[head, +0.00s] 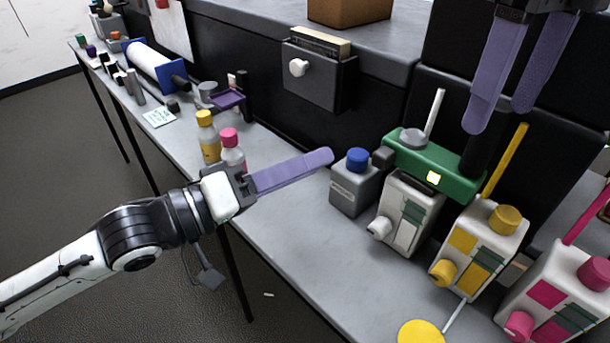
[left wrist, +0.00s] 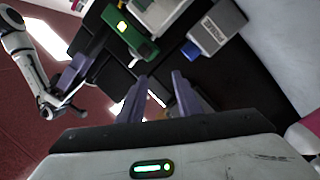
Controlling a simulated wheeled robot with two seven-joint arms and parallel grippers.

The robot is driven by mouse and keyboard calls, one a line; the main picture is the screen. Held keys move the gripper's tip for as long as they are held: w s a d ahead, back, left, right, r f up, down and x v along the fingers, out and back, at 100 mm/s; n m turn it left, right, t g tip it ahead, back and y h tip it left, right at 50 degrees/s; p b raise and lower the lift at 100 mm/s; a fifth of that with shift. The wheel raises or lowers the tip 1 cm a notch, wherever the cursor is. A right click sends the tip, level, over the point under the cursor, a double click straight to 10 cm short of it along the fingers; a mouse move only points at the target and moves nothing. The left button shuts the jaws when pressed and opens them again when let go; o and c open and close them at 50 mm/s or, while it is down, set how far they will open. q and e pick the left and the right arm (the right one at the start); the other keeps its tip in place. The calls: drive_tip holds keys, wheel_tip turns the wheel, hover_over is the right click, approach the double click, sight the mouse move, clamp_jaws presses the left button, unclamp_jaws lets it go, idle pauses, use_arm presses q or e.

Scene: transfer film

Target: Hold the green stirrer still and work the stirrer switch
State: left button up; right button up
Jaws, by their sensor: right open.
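The green stirrer (head: 455,181) is a green block with a lit yellow-white patch (head: 433,178) and a grey disc on top. My right gripper (head: 498,115) hangs open above and right of the stirrer.
A yellow-marked unit (head: 480,250) and a pink-marked unit (head: 560,295) stand to the right, with upright rods behind. A yellow-capped bottle (head: 208,140) and pink-capped bottle (head: 231,155) stand behind my left wrist. The grey bench (head: 300,235) is clear in its front middle.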

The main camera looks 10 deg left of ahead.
sight(475, 165)
drive_tip(key=shift+f, duration=0.3)
wheel_tip(475, 165, down, 10)
drive_tip(key=shift+r, duration=0.1)
use_arm(q)
drive_tip(key=s+n, duration=0.1)
drive_tip(key=s+n+g+h, duration=0.1)
drive_tip(key=s+n+g, duration=0.1)
drive_tip(key=n, duration=0.1)
drive_tip(key=shift+d+r, duration=0.25)
drive_tip(key=shift+r, duration=0.05)
